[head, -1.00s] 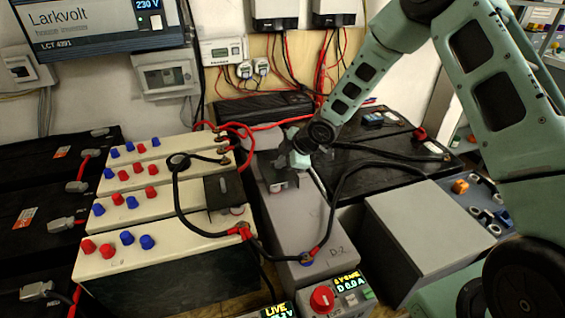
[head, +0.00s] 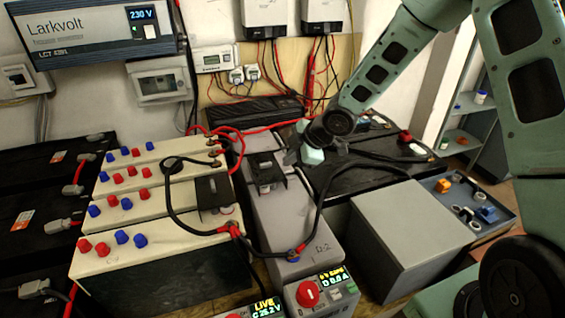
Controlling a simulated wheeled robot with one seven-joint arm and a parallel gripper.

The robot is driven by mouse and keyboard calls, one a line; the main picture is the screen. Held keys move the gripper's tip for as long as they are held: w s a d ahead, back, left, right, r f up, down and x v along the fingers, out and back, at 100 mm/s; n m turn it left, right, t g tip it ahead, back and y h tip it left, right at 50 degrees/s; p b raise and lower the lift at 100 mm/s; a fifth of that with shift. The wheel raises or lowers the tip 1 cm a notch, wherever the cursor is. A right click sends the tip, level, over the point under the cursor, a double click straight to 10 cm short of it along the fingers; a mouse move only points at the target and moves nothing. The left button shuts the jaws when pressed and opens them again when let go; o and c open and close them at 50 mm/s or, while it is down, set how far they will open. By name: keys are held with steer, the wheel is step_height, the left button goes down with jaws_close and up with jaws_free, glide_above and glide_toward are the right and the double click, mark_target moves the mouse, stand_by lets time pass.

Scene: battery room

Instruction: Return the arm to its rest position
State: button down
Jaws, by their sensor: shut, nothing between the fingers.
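My arm (head: 385,65) reaches down from the upper right over the batteries. My gripper (head: 311,154) is at its end, small in the view and partly hidden by the wrist. It is shut with nothing in it. It is above the left edge of the large black battery (head: 375,180), just right of a black clip-like part (head: 266,172) on the long grey battery (head: 285,225). The gripper looks apart from that part.
Cream batteries (head: 130,222) with red and blue caps stand left, joined by a black cable (head: 170,200) to the grey battery. A grey box (head: 410,225) and a blue-grey tray (head: 455,190) are at right. Two meters with red knobs (head: 307,292) stand in front.

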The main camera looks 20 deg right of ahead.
steer(key=s+a+r+m+g+h+p, duration=0.1)
steer(key=s+a+r+m, duration=0.1)
steer(key=s+a+r, duration=0.4)
steer(key=s+a+r+m+g+h+p, duration=0.15)
steer(key=s+r, duration=0.25)
steer(key=s, duration=0.4)
steer(key=s+r+m+g+p, duration=0.1)
steer(key=s+r+m, duration=0.1)
steer(key=s, duration=0.8)
steer(key=s+a+r+m+g+h+p, duration=0.1)
steer(key=s+r, duration=0.4)
steer(key=s, duration=0.6)
steer(key=m+g, duration=0.1)
steer(key=m, duration=0.1)
steer(key=shift+s+a+m, duration=0.2)
steer(key=shift+a+m, duration=0.1)
steer(key=shift+m, duration=0.05)
steer(key=shift+h, duration=0.25)
